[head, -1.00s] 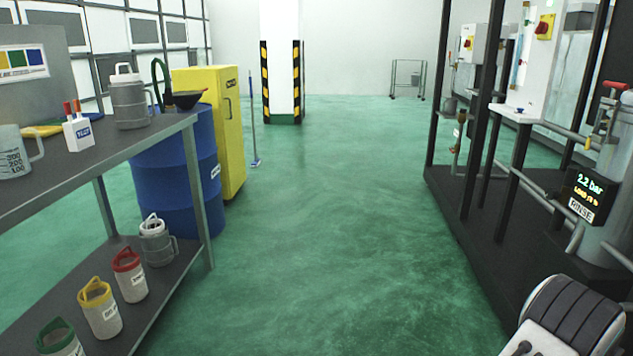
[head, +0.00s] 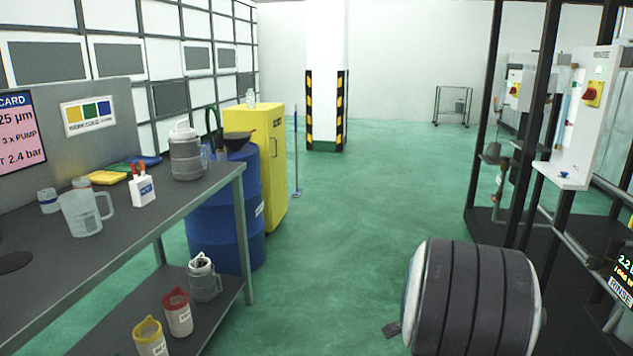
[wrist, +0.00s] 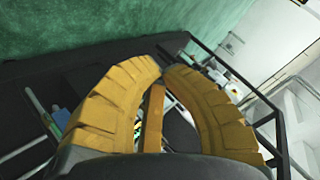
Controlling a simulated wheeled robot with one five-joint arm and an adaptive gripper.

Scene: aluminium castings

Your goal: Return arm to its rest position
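My gripper (wrist: 163,66) shows in the wrist view as two ribbed yellow fingers. They arch inward, and their tips come together with hardly any gap. I see no object held at the tips. A narrow yellow bar shows between the fingers lower down; I cannot tell what it belongs to. In the head view a large dark ribbed part of my own arm (head: 475,297) stands at the lower right, over the floor. The gripper itself does not show in the head view.
A workbench (head: 215,195) with a jug (head: 84,212) and pitcher (head: 186,155) runs along the left. A blue drum (head: 225,220) and yellow cabinet (head: 272,165) stand behind it. A black-framed rig (head: 483,130) is at right. The green floor between is clear.

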